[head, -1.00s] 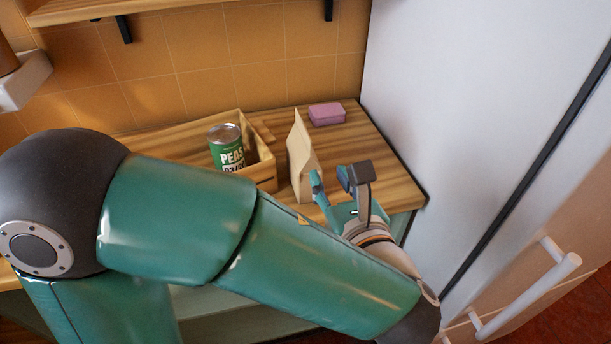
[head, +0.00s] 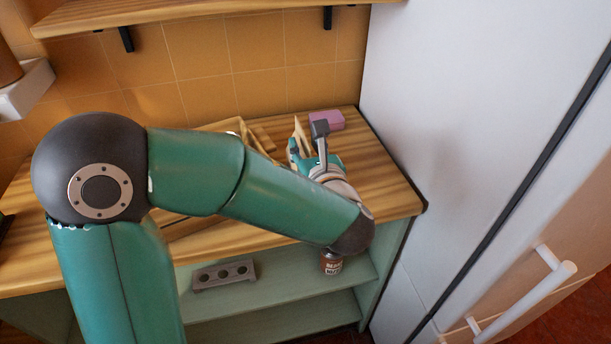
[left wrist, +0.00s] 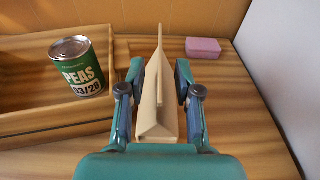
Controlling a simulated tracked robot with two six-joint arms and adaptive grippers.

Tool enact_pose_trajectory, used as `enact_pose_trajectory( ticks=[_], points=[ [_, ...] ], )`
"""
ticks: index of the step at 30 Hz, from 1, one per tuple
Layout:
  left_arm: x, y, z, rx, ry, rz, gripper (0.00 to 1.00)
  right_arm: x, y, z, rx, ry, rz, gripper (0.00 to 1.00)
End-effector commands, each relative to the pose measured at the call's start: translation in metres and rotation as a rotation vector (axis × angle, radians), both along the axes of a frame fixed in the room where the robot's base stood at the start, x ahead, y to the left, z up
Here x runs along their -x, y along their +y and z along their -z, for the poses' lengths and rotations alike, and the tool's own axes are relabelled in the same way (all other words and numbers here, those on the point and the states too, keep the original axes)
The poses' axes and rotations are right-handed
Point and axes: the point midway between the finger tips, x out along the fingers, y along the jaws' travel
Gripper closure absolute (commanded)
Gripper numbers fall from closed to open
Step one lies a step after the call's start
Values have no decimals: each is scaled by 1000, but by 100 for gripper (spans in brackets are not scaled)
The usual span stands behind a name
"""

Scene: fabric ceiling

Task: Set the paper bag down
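The paper bag (head: 298,131) is tan with a narrow folded top. It appears upright on the wooden counter (head: 373,188), mostly hidden behind my left gripper in the head view. In the left wrist view the bag (left wrist: 157,112) is between the two fingers. My left gripper (head: 306,142) is open around the bag; in the left wrist view its fingers (left wrist: 158,90) stand on either side, with a small gap at the left. Contact at the right finger is unclear. My right gripper is not in view.
A wooden crate (left wrist: 60,128) with a green peas can (left wrist: 78,72) stands left of the bag. A pink box (left wrist: 203,47) lies behind it to the right. A tall white panel (head: 440,110) bounds the counter on the right. A can (head: 331,263) and grey holder (head: 224,274) sit on the shelf below.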

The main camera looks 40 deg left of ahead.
Motion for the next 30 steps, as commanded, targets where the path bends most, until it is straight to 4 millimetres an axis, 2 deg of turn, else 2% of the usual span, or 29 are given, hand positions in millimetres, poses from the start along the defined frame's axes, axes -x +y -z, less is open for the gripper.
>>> enact_pose_trajectory(
  ticks=[1,5,13,14,18,20,30],
  points=[
    [-4,8,0,0,3,-4,67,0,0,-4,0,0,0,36],
    [-14,18,3,1,2,-3,67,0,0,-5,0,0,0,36],
    [-17,21,4,0,0,0,67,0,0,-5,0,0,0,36],
    [-17,21,4,0,0,0,68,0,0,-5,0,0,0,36],
    [-17,21,4,1,1,0,92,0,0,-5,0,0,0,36],
    [-16,21,4,1,1,0,100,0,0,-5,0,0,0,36],
    [-16,21,4,1,1,-1,100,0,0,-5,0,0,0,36]
  ],
)
